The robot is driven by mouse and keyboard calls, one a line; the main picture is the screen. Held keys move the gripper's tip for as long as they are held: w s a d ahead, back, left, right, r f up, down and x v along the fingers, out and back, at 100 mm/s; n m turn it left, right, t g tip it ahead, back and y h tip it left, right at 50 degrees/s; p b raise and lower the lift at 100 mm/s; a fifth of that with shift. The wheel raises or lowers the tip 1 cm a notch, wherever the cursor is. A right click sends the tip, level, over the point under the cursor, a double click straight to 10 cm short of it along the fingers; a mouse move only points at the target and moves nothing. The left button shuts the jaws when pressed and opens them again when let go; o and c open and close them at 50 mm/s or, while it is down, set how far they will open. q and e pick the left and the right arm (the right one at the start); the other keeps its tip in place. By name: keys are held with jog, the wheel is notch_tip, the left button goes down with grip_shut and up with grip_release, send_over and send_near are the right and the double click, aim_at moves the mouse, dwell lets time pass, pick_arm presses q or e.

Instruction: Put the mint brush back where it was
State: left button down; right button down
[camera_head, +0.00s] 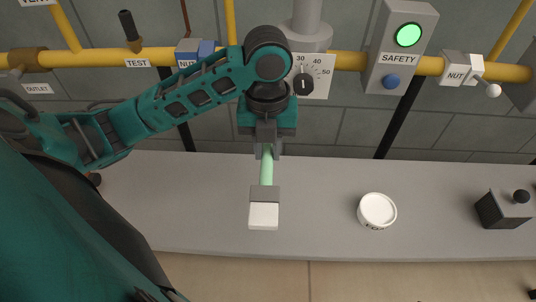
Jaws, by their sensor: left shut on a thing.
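The mint brush (266,172) has a pale green handle, a grey band and a white block-shaped end toward the front of the grey bench (325,215). My left gripper (266,153) is shut on the handle near its far end, with the arm reaching in from the left. The brush appears over the middle of the bench; I cannot tell whether it touches the surface. My right gripper is not in view.
A round white tub (377,210) stands right of the brush. A dark grey box with a black knob (504,208) sits at the bench's right. Yellow pipes, a dial (311,78) and a SAFETY box (402,45) line the wall. The bench's left is mostly clear.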

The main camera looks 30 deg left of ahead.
pick_arm(q)
notch_tip(320, 180, down, 14)
jog(key=shift+f, duration=0.2)
dwell(0.4)
jog(key=c, duration=0.9)
grip_release()
jog(key=shift+c, duration=0.2)
notch_tip(320, 180, up, 12)
jog(key=shift+r, duration=0.1)
